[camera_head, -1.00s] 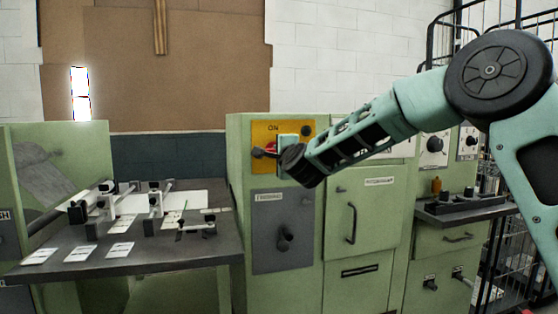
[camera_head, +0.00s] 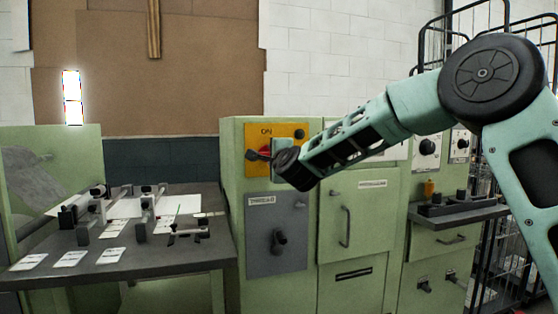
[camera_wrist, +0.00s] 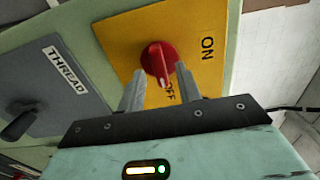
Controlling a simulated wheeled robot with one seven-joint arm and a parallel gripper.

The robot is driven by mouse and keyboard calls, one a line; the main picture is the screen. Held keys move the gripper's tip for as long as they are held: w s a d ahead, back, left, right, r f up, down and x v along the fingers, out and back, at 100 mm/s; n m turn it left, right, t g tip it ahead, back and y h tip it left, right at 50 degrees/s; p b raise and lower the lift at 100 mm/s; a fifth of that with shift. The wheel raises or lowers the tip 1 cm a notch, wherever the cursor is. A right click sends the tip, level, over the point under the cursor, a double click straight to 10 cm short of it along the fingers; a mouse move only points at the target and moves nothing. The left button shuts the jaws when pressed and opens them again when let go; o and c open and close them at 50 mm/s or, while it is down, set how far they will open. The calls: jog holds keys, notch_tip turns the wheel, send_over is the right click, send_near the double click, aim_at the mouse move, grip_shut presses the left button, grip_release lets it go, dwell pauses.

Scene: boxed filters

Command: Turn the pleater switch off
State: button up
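The pleater switch is a red rotary knob (camera_wrist: 159,60) on a yellow panel (camera_wrist: 118,40), with ON and OFF lettering. In the wrist view its white-tipped end points down, close to the OFF letters. In the head view the knob (camera_head: 265,151) is partly hidden by my gripper. My gripper (camera_wrist: 160,70) is at the panel, its two fingers apart, one on each side of the knob's lower end. I cannot tell whether either finger touches the knob.
A grey THREAD panel (camera_head: 262,222) with a dark knob (camera_head: 279,240) sits just below the yellow panel. A cabinet door with a handle (camera_head: 345,226) is to its right. A dark work table (camera_head: 185,255) with fixtures and cards stands left. A wire cage (camera_head: 490,255) is at the right.

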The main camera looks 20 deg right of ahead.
jog(key=s+b, duration=0.2)
jog(key=s, duration=1.5)
jog(key=shift+b, duration=0.3)
